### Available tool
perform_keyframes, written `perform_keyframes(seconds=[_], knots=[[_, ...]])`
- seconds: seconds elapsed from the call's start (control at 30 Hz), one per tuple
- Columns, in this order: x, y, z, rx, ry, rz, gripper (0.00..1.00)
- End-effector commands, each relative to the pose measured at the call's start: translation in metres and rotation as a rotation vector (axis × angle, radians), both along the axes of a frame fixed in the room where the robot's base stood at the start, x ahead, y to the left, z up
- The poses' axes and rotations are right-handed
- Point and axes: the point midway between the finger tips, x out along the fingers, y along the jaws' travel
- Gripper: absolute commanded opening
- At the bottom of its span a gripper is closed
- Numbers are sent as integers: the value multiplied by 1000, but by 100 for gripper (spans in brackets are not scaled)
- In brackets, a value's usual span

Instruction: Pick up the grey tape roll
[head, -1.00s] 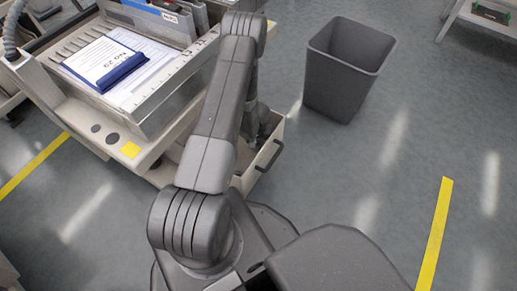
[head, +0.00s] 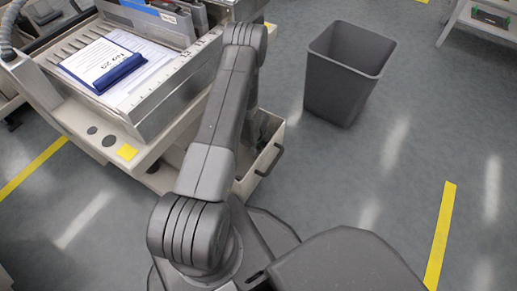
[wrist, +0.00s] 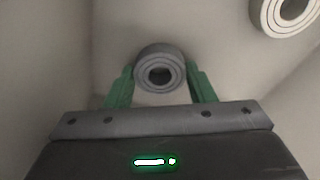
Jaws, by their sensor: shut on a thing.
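The grey tape roll (wrist: 160,54) sits between the green fingertips of my gripper (wrist: 160,78) in the wrist view. The fingers press on it from left and right, and its round hole faces the camera. A pale surface shows behind it; I cannot tell whether the roll touches it. In the head view my arm reaches down to the open drawer (head: 262,166) of the trolley, and the arm and trolley hide the roll.
A white roll (wrist: 286,12) lies at the top right of the wrist view, apart from my gripper. Pale walls close in on both sides. The trolley's top (head: 175,92) holds a blue-edged clipboard (head: 104,64). A grey bin (head: 345,80) stands on open floor to the right.

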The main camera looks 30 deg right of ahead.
Motion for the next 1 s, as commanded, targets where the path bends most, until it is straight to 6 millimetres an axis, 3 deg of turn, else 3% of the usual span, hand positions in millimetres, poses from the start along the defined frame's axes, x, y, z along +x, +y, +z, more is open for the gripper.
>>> perform_keyframes(seconds=[0.37,1.0], knots=[[0,0,22,0,0,0,28],[0,0,95,0,0,0,28]])
